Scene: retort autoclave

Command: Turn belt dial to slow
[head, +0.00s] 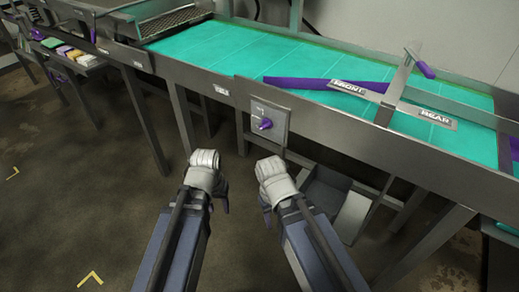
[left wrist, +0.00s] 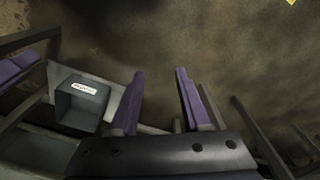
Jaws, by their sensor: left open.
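The belt dial is a purple knob (head: 264,124) on a grey plate (head: 270,112) on the conveyor's front side. Its markings are too small to read, so I cannot tell its setting. My left gripper (head: 225,203) is below and to the left of the dial, apart from it. In the left wrist view its two purple fingers (left wrist: 158,90) are spread with nothing between them. My right gripper (head: 267,214) hangs below the dial, apart from it. Its fingers are mostly hidden behind its wrist, so its opening cannot be told. The dial is not seen in the left wrist view.
The green conveyor belt (head: 240,52) runs above, with a purple diverter bar (head: 315,84) and signs reading FRONT and REAR. A grey bin (head: 325,188) stands under the conveyor, near the right gripper. Conveyor legs (head: 181,115) stand at left. Open floor lies in front.

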